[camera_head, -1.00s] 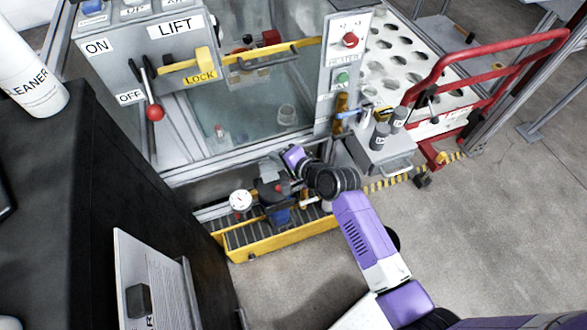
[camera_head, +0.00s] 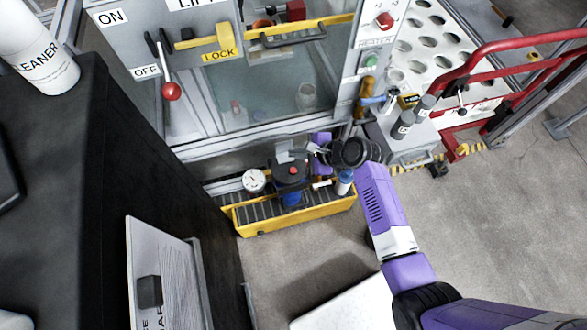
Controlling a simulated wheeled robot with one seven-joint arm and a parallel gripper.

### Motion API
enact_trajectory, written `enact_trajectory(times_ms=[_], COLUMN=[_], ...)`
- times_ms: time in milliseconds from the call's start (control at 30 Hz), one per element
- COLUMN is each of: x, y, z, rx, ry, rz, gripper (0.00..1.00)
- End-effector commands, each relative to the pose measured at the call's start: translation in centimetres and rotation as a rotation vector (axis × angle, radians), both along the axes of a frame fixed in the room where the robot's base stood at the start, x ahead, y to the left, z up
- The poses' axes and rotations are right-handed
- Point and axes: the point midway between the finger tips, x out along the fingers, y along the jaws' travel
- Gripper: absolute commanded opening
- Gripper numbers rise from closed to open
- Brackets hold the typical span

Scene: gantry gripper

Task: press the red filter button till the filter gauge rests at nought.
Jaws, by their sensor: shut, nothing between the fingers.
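The filter unit (camera_head: 291,192), with a dark head and blue lower body, stands in the yellow tray. A small red button (camera_head: 293,170) shows on top of its head. The round white filter gauge (camera_head: 254,181) sits just left of the head; its needle is too small to read. My gripper (camera_head: 312,149) is shut and empty, just above and right of the filter head in the picture. It looks apart from the red button, though the height between them is hard to judge. The button is not covered.
The yellow tray (camera_head: 296,222) lies on the floor below the glass-fronted tank. A white and blue bottle (camera_head: 344,182) stands close to my wrist. A red knob (camera_head: 385,20) and a green button (camera_head: 371,61) are on the panel above. A dark cabinet (camera_head: 112,180) stands left.

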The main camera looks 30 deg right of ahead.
Motion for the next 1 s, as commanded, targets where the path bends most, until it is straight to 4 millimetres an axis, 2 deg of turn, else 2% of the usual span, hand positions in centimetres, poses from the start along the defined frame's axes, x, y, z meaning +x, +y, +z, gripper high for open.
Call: enact_trajectory(times_ms=[267,733,1000], x=[0.0,0.0,0.0], y=[0.0,0.0,0.0], z=[-2.2,-7.6,-8.8], rx=[-0.001,0.000,-0.001], ry=[0.000,0.001,-0.002], rz=[0.000,0.001,0.001], gripper=[0.00,0.00,0.00])
